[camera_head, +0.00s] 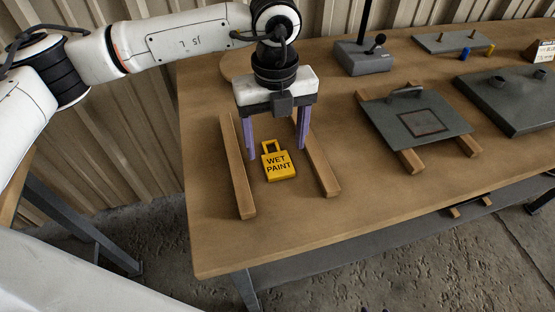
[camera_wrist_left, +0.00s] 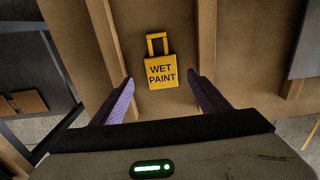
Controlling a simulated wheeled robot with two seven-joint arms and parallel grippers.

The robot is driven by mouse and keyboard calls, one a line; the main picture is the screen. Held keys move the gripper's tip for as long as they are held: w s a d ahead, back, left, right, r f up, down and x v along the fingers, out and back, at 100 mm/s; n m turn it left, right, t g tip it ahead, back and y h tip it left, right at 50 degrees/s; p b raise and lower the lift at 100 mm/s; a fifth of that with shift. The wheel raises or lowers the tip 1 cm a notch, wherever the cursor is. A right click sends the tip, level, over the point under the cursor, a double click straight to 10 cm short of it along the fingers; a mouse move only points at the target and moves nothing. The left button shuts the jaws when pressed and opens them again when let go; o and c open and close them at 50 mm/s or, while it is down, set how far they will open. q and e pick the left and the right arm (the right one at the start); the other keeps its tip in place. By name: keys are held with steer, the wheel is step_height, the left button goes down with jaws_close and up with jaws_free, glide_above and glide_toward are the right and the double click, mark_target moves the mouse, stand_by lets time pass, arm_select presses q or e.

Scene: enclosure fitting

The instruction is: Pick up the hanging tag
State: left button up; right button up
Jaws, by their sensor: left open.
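The hanging tag (camera_head: 279,165) is yellow, with a square loop handle and the black words "WET PAINT". It lies flat on the wooden table between two wooden rails, and it also shows in the left wrist view (camera_wrist_left: 161,72). My left gripper (camera_head: 276,152) is open and empty above the table, its two purple fingers pointing down, spread wider than the tag. In the left wrist view my left gripper (camera_wrist_left: 163,80) has a finger to each side of the tag, with clear gaps. Neither finger touches the tag. My right gripper is in neither view.
A left rail (camera_head: 238,172) and a right rail (camera_head: 318,160) flank the tag on the table (camera_head: 380,212). To the right are a grey plate (camera_head: 450,123) on wooden blocks, a grey box with a lever (camera_head: 362,60) and a larger grey panel (camera_head: 515,112). The table front is clear.

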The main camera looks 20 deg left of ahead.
mark_target(277, 161)
arm_select(q)
step_height(277, 161, down, 4)
steer(key=shift+d+r+p, duration=0.1)
steer(key=shift+r+p, duration=0.05)
steer(key=shift+p, duration=0.3)
steer(key=shift+f, duration=0.5)
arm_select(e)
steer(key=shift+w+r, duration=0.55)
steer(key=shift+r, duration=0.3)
arm_select(q)
steer(key=shift+w, duration=0.1)
steer(key=c, duration=1.1)
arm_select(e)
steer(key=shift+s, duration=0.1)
arm_select(q)
steer(key=shift+r, duration=0.1)
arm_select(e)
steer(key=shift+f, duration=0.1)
arm_select(q)
step_height(277, 161, up, 10)
steer(key=shift+b, duration=0.65)
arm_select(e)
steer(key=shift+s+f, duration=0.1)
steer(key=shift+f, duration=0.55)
